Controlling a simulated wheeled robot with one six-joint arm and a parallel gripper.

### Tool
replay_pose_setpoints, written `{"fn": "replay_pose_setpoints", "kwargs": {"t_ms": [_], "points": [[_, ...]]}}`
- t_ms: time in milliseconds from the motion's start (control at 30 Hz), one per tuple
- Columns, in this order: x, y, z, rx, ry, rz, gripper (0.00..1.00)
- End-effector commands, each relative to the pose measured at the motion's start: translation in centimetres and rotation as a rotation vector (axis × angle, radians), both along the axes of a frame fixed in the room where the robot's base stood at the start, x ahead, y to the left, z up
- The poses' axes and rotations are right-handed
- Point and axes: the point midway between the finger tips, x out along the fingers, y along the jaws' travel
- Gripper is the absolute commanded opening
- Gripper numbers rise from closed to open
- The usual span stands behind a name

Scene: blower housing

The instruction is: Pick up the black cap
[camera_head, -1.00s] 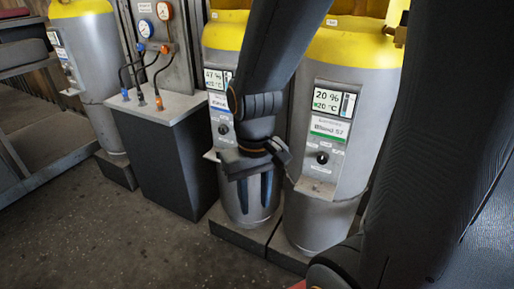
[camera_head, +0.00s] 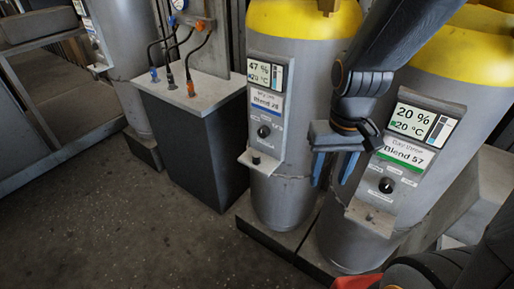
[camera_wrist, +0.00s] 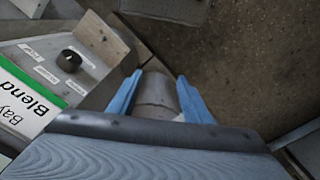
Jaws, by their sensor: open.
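My gripper (camera_head: 333,176) is open and empty, its blue fingers pointing down between the two front cylinders. In the wrist view its fingers (camera_wrist: 158,82) are apart with no object between them. A small dark piece (camera_head: 256,160) sits on the ledge of the left front cylinder, left of my gripper; it may be the black cap, but it is too small to tell. A black hose end (camera_head: 170,80) stands on the dark cabinet between a blue and an orange one. A round black knob (camera_head: 386,185) is on the right cylinder's panel, also seen close in the wrist view (camera_wrist: 69,60).
The left front cylinder (camera_head: 283,203) and the right cylinder (camera_head: 345,240) stand close on dark bases, near my gripper. The dark cabinet (camera_head: 195,140) stands to their left. A red thing (camera_head: 356,282) shows at the bottom edge. The floor (camera_head: 140,235) in front is clear.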

Motion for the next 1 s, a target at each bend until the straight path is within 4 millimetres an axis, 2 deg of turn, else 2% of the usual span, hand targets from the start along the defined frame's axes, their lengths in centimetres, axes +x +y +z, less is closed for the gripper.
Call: {"fn": "replay_pose_setpoints", "kwargs": {"t_ms": [167, 300, 500, 700, 1000], "points": [[5.8, 3.0, 0.0, -0.005, -0.086, 0.083, 0.45], [10.8, 6.6, -1.2, 0.004, -0.176, 0.156, 0.45], [15.5, 12.0, -3.5, 0.033, -0.283, 0.244, 0.45], [17.5, 15.4, -5.0, 0.058, -0.341, 0.293, 0.45], [18.5, 16.2, -7.0, 0.063, -0.355, 0.302, 0.45]]}}
